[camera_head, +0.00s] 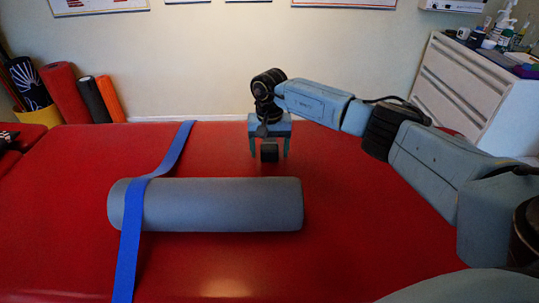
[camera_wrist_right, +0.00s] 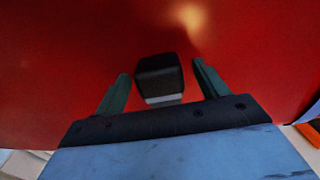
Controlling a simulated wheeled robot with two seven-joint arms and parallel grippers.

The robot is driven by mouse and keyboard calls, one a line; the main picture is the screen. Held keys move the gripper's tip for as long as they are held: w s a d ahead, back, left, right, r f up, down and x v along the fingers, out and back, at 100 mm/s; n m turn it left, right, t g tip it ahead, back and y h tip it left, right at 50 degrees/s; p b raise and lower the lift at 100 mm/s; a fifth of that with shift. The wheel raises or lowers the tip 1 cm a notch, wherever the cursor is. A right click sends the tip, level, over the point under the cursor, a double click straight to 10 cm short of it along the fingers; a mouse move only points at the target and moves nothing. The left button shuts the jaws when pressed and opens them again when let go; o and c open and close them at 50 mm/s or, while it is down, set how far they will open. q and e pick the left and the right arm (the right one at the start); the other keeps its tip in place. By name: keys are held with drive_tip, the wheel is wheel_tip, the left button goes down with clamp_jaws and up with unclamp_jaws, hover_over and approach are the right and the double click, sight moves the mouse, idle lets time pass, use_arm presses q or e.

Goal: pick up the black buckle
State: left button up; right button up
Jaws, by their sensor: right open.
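The black buckle (camera_head: 269,151) is a small dark block on the red table, behind the right end of the grey roller. In the right wrist view the buckle (camera_wrist_right: 160,76) shows between the two green fingers, with a light grey strip along its lower edge. My right gripper (camera_head: 268,155) points down over it, with one finger on each side. The jaws are open, and in the right wrist view (camera_wrist_right: 162,82) a gap shows on both sides of the buckle. My left gripper is not in view.
The grey foam roller (camera_head: 225,205) lies across the red table (camera_head: 380,240). A blue strap (camera_head: 130,245) runs over its left end. Rolled mats (camera_head: 66,92) stand behind at the left, and a white drawer cabinet (camera_head: 460,85) stands at the back right.

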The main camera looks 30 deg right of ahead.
drive_tip(key=c, duration=1.1)
